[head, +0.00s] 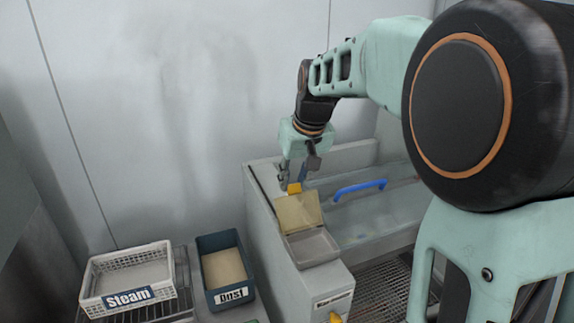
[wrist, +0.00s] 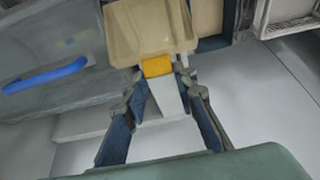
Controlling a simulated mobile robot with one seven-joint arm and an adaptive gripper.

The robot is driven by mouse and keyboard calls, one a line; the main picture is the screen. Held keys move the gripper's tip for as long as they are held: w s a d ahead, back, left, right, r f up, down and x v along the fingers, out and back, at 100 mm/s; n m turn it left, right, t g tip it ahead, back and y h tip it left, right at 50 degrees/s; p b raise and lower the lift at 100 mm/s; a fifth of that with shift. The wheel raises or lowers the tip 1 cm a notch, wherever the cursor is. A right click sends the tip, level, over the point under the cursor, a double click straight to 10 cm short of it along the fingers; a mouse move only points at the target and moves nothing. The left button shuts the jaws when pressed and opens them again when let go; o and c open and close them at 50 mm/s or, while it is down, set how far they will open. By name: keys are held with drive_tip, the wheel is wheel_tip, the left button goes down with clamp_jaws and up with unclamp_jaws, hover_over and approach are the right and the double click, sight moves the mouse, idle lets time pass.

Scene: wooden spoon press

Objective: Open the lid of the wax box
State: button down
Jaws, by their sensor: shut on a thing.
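The wax box appears to be the small bin with a grey inner tray (head: 312,247) set in the top of the pale cabinet. Its beige lid (head: 298,213) stands raised, hinged at the tray's far side, and shows the tray beneath. A yellow tab (head: 294,188) is on the lid's upper edge. My gripper (head: 293,180) is above that edge, shut on the yellow tab. In the wrist view the lid (wrist: 150,28) is at the top, with the tab (wrist: 157,66) between my fingertips (wrist: 160,78).
A clear cover with a blue handle (head: 360,189) is right of the lid. A white basket labelled Steam (head: 128,275) and a dark blue bin labelled Dust (head: 223,270) stand at the left. A plain wall is behind; a dark grate (head: 375,291) is at the lower right.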

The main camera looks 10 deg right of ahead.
drive_tip(key=shift+w+a+r, duration=0.1)
drive_tip(key=shift+w+r, duration=0.05)
drive_tip(key=shift+w, duration=0.2)
drive_tip(key=c, duration=2)
unclamp_jaws()
drive_tip(key=o, duration=0.4)
drive_tip(key=v, duration=1.1)
drive_tip(key=shift+s+r, duration=0.1)
drive_tip(key=shift+r, duration=0.3)
